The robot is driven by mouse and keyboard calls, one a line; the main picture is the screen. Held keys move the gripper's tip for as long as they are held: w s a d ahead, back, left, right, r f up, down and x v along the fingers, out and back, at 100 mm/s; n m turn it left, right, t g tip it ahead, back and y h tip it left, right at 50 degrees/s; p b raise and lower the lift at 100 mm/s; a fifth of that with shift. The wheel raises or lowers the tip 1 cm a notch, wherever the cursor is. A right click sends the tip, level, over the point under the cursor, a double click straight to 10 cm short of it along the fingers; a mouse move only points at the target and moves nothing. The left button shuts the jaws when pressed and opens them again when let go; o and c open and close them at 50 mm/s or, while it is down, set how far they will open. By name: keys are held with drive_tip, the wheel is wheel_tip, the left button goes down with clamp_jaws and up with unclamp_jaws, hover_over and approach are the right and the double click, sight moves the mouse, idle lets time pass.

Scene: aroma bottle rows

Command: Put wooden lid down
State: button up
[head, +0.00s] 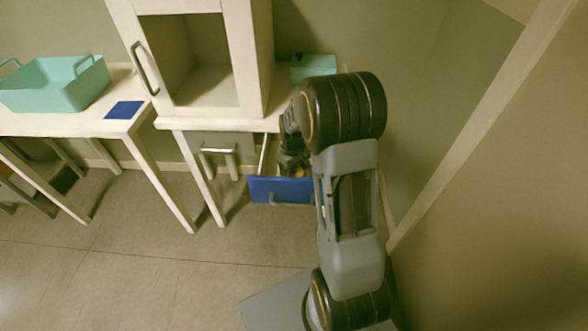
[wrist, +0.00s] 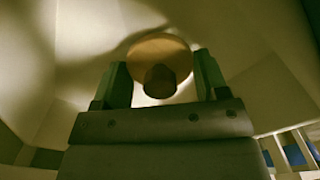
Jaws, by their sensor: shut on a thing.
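The wooden lid (wrist: 150,47) is a round, light-brown disc with a dark knob (wrist: 160,82) facing the wrist camera. My gripper (wrist: 161,76) has its two fingers on either side of the knob and is shut on the lid. In the head view, my gripper (head: 292,165) points down at the open drawer with the blue front (head: 280,190). Only a small orange-brown bit of the lid shows there, below the fingers. I cannot tell whether the lid touches the drawer floor. My arm hides part of the drawer's right side.
A teal box (head: 314,66) sits at the back right. A teal basket (head: 52,88) and a blue mat (head: 125,110) are on the left table.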

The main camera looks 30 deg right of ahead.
drive_tip(key=o, duration=0.9)
drive_tip(key=shift+f, duration=0.1)
wheel_tip(320, 180, up, 12)
drive_tip(key=p, duration=0.3)
drive_tip(key=s+a+r+m+t, duration=0.1)
drive_tip(key=s+a, duration=0.3)
drive_tip(key=s, duration=0.4)
drive_tip(key=s+a+r+m+t, duration=0.2)
drive_tip(key=s+a+r, duration=0.2)
drive_tip(key=s, duration=0.3)
drive_tip(key=shift+s+a+r, duration=0.2)
drive_tip(key=shift+s+a, duration=0.2)
drive_tip(key=shift+a, duration=0.15)
drive_tip(key=shift+r, duration=0.1)
